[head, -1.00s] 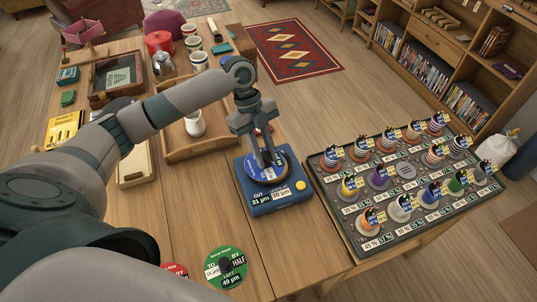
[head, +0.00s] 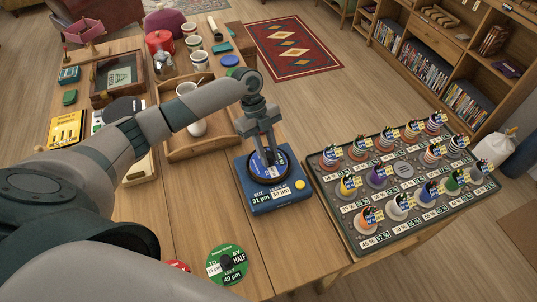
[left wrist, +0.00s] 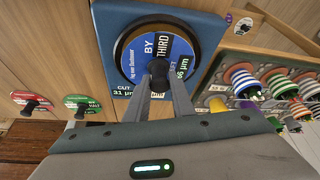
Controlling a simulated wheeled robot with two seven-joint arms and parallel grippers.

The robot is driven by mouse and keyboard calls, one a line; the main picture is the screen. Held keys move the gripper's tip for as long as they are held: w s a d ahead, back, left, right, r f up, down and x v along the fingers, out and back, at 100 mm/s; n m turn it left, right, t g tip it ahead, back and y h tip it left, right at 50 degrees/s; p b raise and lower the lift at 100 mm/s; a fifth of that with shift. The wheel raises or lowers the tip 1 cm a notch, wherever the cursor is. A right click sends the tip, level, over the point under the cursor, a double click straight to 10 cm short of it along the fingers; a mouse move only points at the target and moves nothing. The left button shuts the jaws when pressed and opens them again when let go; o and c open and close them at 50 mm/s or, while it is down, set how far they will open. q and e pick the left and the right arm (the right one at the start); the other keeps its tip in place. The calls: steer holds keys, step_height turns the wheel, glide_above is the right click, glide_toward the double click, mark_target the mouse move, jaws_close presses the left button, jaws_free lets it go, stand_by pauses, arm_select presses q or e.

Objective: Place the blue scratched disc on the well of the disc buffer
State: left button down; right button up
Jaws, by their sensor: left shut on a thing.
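The blue scratched disc (head: 259,165), labelled "BY THIRD" in the left wrist view (left wrist: 152,48), is over the round well of the disc buffer (head: 275,204). A dark ring shows around it. The buffer is a blue box with a yellow button and "CUT 31 µm" on its front; its top also shows in the left wrist view (left wrist: 207,30). My left gripper (head: 268,150) points down, shut on the disc's centre. In the left wrist view its fingers (left wrist: 160,72) meet at the middle of the disc and hide part of its print. Whether the disc rests fully in the well is unclear. My right gripper is not in view.
Right of the buffer stands a grey tray (head: 350,228) of coloured spools on posts. A green disc (head: 227,265) and a partly hidden red disc (head: 177,266) lie near the front. A wooden tray (head: 190,149) with a white jug is behind left.

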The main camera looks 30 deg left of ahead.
arm_select(q)
steer(key=shift+f, duration=0.65)
steer(key=shift+f, duration=0.15)
steer(key=c, duration=1.5)
jaws_free()
steer(key=shift+w+a+r, duration=0.2)
steer(key=shift+a+r, duration=0.05)
steer(key=shift+r, duration=0.35)
steer(key=shift+b+v, duration=1.45)
steer(key=shift+v, duration=4)
